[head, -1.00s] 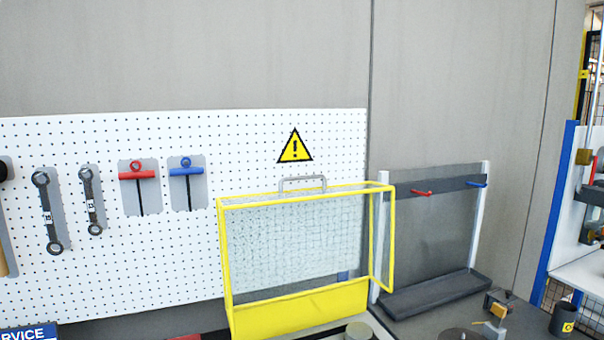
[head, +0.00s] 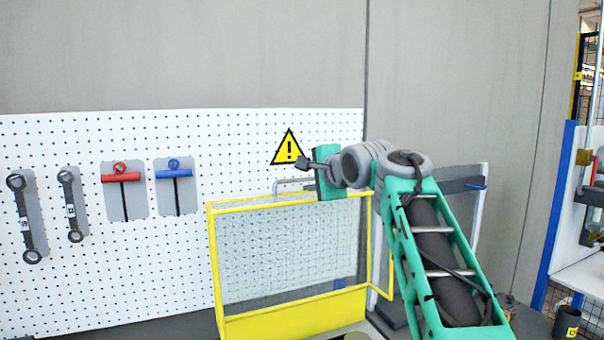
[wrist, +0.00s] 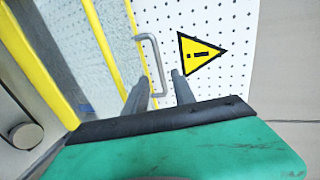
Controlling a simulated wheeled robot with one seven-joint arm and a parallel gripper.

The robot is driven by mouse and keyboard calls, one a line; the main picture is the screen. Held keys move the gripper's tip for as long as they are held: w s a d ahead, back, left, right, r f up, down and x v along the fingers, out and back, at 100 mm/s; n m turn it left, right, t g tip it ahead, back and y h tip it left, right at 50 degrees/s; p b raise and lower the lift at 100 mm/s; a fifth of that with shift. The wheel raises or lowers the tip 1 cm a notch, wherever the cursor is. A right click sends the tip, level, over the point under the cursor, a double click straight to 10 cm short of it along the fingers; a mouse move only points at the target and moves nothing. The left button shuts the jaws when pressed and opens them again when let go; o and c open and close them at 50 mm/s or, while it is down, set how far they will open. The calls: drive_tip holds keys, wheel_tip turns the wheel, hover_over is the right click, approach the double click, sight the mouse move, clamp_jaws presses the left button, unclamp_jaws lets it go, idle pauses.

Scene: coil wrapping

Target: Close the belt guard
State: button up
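The belt guard (head: 292,252) is a yellow-framed box with wire mesh, upright in the middle of the head view. A grey U-shaped handle (head: 279,183) is on its top edge, partly hidden by my gripper's green body. In the wrist view, the yellow frame (wrist: 105,42) runs down the left side. The handle (wrist: 154,60) reaches down to the gap between the two fingers of my gripper (wrist: 160,82). The fingers are apart, and I cannot tell whether either touches the handle.
A white pegboard (head: 90,270) behind holds wrenches and a red (head: 121,178) and a blue (head: 174,173) T-handle tool. A warning sign (head: 288,149) hangs above the guard. A grey rack (head: 455,215) stands right, partly behind my arm. A black cup (head: 567,322) is at the lower right.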

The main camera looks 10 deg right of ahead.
sight(297, 180)
drive_tip(key=shift+w, duration=0.4)
drive_tip(key=p+x, duration=0.2)
drive_tip(key=x, duration=0.5)
drive_tip(key=shift+a+f, duration=0.15)
drive_tip(key=shift+c, duration=0.4)
clamp_jaws()
drive_tip(key=shift+s+f, duration=0.1)
